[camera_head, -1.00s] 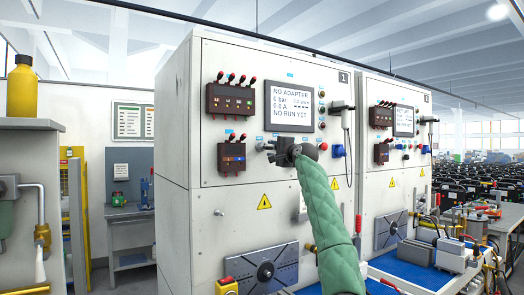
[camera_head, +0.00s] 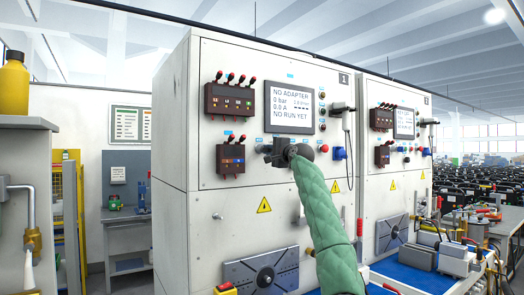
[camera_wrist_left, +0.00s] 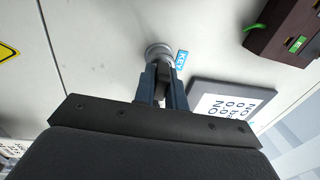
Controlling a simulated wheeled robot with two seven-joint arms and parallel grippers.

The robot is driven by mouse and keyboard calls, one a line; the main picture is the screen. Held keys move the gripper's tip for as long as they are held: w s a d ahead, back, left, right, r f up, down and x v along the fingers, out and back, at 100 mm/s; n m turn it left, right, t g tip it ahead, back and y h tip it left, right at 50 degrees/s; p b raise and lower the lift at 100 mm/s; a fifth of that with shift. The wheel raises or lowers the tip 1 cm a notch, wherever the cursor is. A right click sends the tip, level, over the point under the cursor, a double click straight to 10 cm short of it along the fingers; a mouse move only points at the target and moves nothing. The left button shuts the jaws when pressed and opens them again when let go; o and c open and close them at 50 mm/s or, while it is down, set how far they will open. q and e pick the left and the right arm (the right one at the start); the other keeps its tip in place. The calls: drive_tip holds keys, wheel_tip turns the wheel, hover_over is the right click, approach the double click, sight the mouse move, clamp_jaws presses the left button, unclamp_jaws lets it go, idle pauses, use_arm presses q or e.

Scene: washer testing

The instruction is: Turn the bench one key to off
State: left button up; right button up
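Bench one is the nearer white cabinet (camera_head: 215,60), marked 1, with a lit screen (camera_head: 289,106) reading NO ADAPTER and NO RUN YET. My left gripper (camera_head: 268,148) is at its front panel, below the screen, and covers the key there in the head view. In the left wrist view, a round metal key switch (camera_wrist_left: 158,50) sits beside a blue KEY label (camera_wrist_left: 181,60). The left gripper's fingers (camera_wrist_left: 163,86) are at the switch, with the dark key (camera_wrist_left: 163,73) between them; they look closed on it. The key's exact angle is hard to read. My right gripper is out of view.
Dark switch boxes with red-tipped levers (camera_head: 229,99) sit left of the screen. A second bench (camera_head: 385,190), marked 2, stands to the right. A round-slotted plate (camera_head: 262,270) is low on bench one. A yellow bottle (camera_head: 15,75) stands on a shelf at left.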

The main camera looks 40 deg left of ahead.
use_arm(q)
clamp_jaws()
drive_tip(key=shift+f+n+b, duration=0.15)
drive_tip(key=shift+n+b, duration=0.25)
drive_tip(key=shift+b, duration=0.1)
drive_tip(key=shift+n+g+b, duration=0.3)
drive_tip(key=shift+n+b, duration=0.25)
drive_tip(key=shift+n, duration=1.15)
drive_tip(key=shift+n+b, duration=0.55)
drive_tip(key=shift+n, duration=0.05)
drive_tip(key=shift+w+r+n+g, duration=0.15)
drive_tip(key=shift+n+g, duration=0.25)
drive_tip(key=shift+n, duration=0.9)
